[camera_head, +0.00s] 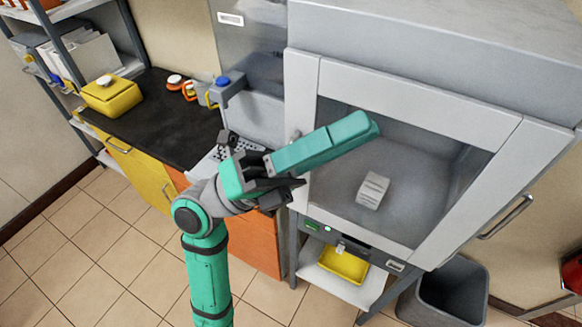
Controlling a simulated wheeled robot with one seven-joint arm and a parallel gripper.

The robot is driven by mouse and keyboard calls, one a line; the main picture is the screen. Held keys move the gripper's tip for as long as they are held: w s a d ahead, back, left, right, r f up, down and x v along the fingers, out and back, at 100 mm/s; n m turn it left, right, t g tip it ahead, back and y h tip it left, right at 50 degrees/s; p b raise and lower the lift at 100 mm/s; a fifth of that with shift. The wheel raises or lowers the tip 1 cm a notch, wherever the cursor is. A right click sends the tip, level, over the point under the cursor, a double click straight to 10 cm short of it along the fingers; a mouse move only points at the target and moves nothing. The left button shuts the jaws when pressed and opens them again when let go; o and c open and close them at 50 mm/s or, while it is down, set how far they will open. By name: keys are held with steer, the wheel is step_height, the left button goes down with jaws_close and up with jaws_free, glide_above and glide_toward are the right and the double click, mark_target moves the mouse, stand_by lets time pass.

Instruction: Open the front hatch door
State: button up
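The front hatch door (408,88) is a light grey frame around a dark clear pane on the large grey cabinet (440,35). It looks closed against the cabinet. Its bar handle (506,217) sticks out at the lower right edge. My teal arm rises from the bottom of the view. My dark gripper (266,183) is left of the door in the picture, well away from the handle. My fingertips are not clear, so I cannot tell whether the gripper is open.
A white block (372,190) shows behind the pane. A yellow tray (344,264) sits on the shelf below the cabinet. A grey bin (452,292) stands below the handle. A black counter (165,115) with a yellow case (111,96) is at the left. Tiled floor in front is clear.

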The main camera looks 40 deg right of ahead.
steer(key=d+f+t+y, duration=0.7)
steer(key=f+t+y, duration=0.1)
steer(key=y, duration=0.1)
steer(key=w+a+f+n+t+y, duration=0.1)
steer(key=w+a+f+t+y, duration=0.25)
steer(key=w+t, duration=0.2)
steer(key=w+a+f+n+t+y, duration=0.2)
steer(key=w+a+t+y, duration=0.15)
steer(key=w, duration=0.35)
steer(key=shift+t+y, duration=0.3)
steer(key=x, duration=1)
steer(key=shift+w+d, duration=0.35)
steer(key=shift+w, duration=0.05)
jaws_close()
steer(key=shift+w+a, duration=0.1)
steer(key=shift+a, duration=0.1)
